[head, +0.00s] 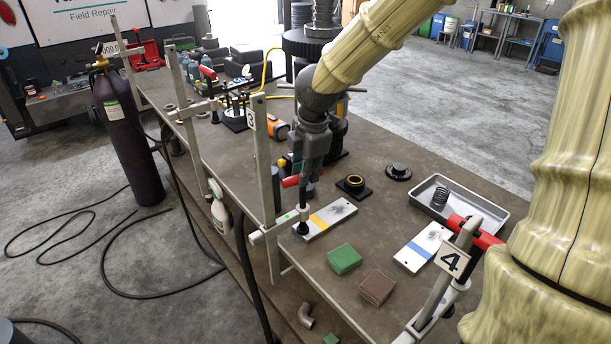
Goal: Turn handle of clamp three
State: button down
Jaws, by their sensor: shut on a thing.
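Clamp three (262,170) stands upright at the near-left edge of the table, with a number plate near its top. Its lower arm reaches right to a vertical screw (303,214) with a black foot near a white plate with a yellow stripe (331,217). My gripper (307,182) points down from above and is shut on the clamp's red handle (290,182). The red end of the handle sticks out to the left of the fingers. The rest of the handle is hidden behind the fingers.
Clamp four (447,265), with its red handle (474,231), stands at the near right. A metal tray (488,208) holding a spring (440,198) lies beside it. Green (344,259) and brown (377,287) blocks lie in front. A spray bottle (219,210) hangs left of clamp three.

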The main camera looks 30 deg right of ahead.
jog(key=shift+m+b, duration=0.6)
jog(key=shift+m, duration=0.7)
jog(key=shift+r+m+h, duration=0.1)
jog(key=shift+m+h, duration=0.2)
jog(key=c, duration=1.3)
grip_release()
jog(key=shift+a, duration=0.1)
